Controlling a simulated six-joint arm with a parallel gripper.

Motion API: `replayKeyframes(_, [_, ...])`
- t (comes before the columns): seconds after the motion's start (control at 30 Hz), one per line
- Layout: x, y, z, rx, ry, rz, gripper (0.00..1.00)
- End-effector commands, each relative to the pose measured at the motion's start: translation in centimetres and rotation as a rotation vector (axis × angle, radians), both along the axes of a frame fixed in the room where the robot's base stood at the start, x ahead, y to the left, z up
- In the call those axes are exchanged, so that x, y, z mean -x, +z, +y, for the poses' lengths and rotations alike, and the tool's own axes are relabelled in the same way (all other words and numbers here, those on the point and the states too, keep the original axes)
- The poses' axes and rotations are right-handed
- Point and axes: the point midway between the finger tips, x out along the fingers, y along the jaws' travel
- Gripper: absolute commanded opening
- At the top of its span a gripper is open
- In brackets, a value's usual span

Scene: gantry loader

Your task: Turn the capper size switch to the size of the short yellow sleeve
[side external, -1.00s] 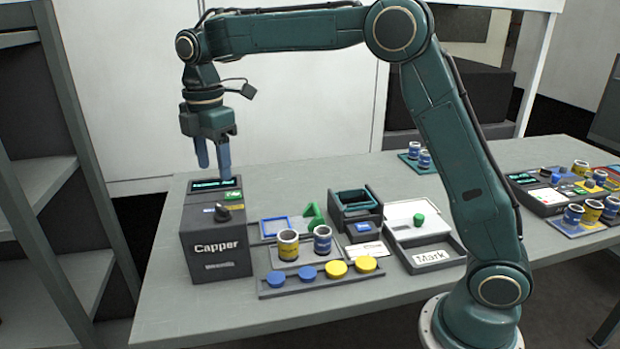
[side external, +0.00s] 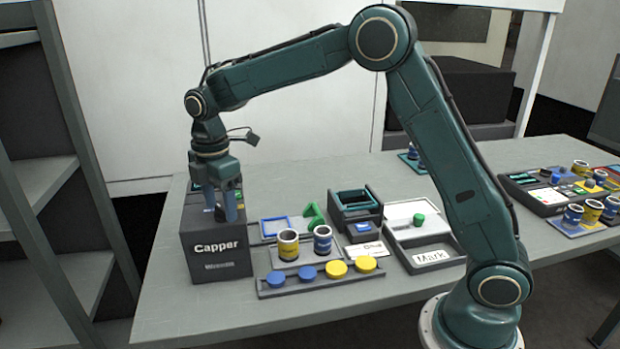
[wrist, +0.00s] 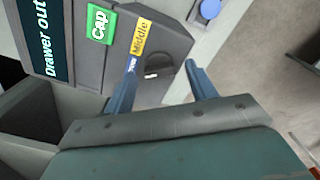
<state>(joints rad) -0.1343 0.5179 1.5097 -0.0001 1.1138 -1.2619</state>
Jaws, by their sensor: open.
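The capper (side external: 215,262) stands at the table's left end. Its dark size switch (wrist: 170,48) shows in the wrist view, with a white mark at its lower left end, toward the blue label. A yellow label (wrist: 139,36) reads "Middle"; the blue label beside it is partly covered by a finger. My gripper (side external: 221,214) is open over the capper top, and its fingertips in the wrist view (wrist: 160,67) lie on either side of the switch; contact cannot be told. The fingers hide the switch in the side view. A yellow sleeve (side external: 288,250) stands right of the capper.
A blue sleeve (side external: 322,246) stands beside the yellow one, behind a row of blue and yellow caps (side external: 307,272). The green Cap button (wrist: 99,24) and a "Drawer out" display (wrist: 47,35) are close to the switch. A Mark box (side external: 432,258) is farther right.

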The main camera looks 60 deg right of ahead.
Motion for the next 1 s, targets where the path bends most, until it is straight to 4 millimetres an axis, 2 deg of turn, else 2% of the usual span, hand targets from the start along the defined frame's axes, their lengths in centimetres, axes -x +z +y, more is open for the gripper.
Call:
replayKeyframes(0.07, [0.0, 0.0, 0.0, 0.0, 0.0, 0.0, 0.56])
replayKeyframes(0.3, [0.0, 0.01, 0.0, 0.0, 0.0, 0.0, 0.12])
replayKeyframes(0.67, [-0.01, 0.03, 0.0, 0.0, -0.034, 0.0, 0.12])
replayKeyframes(1.0, [-0.06, 0.05, -0.02, 0.0, -0.213, 0.0, 0.12])
